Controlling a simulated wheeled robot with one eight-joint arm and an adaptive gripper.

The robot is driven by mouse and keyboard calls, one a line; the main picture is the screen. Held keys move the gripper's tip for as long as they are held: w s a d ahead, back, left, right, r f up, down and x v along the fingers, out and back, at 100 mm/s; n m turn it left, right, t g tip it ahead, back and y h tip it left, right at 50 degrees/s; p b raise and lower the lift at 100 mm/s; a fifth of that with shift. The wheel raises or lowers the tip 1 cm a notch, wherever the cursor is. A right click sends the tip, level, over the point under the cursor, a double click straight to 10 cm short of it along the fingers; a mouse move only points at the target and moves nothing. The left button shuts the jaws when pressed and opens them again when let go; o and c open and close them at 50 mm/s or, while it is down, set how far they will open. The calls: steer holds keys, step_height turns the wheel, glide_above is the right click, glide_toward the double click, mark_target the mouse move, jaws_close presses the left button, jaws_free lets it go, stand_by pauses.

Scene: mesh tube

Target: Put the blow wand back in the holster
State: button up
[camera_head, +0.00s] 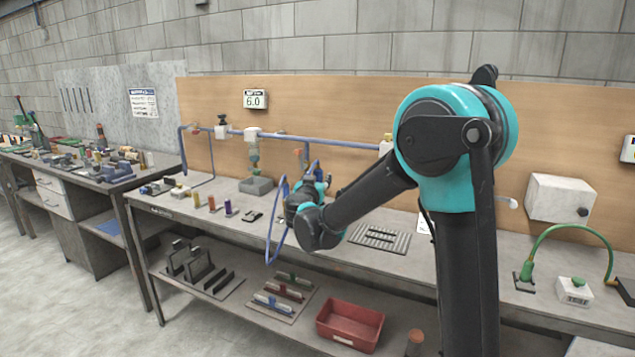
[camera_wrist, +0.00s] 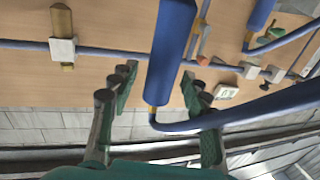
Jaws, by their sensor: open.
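In the wrist view, a thick blue cylinder (camera_wrist: 169,55) with a brass-coloured end, seemingly the blow wand, lies between the fingers of my gripper (camera_wrist: 162,78). A blue hose (camera_wrist: 240,112) bends away to the right from near that end. The fingers stand apart on either side, with visible gaps, so no grip on it shows. In the head view, my gripper (camera_head: 318,184) is over the bench near the board, partly hidden by my arm. A blue hose loop (camera_head: 270,238) hangs beside it over the bench front. I cannot make out the holster for certain.
A blue pipe (camera_head: 345,143) with white fittings crosses the wooden board (camera_head: 330,105). A grey block (camera_head: 256,186) and small coloured cylinders stand left on the bench (camera_head: 225,222). A slotted plate (camera_head: 379,237) lies right of my gripper. A red bin (camera_head: 350,325) sits on the shelf below.

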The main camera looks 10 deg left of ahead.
steer(key=s+a, duration=0.1)
steer(key=s, duration=1.1)
steer(key=d+r+n+y, duration=0.3)
steer(key=d+n+y, duration=0.15)
steer(key=y, duration=0.35)
steer(key=s+d+f+g+h, duration=0.1)
steer(key=s+d+f+g, duration=0.4)
steer(key=f, duration=0.5)
steer(key=s+d+f+g, duration=0.3)
steer(key=s+d+f, duration=0.4)
steer(key=f, duration=0.3)
steer(key=s+d+f+m+g+h, duration=0.3)
steer(key=s+d+f+g+h, duration=0.2)
steer(key=s+d+f, duration=0.5)
steer(key=s+d, duration=0.3)
steer(key=s, duration=0.1)
steer(key=shift+d+g, duration=0.35)
steer(key=shift+g, duration=0.05)
steer(key=shift+w+m, duration=0.1)
steer(key=shift+m, duration=0.15)
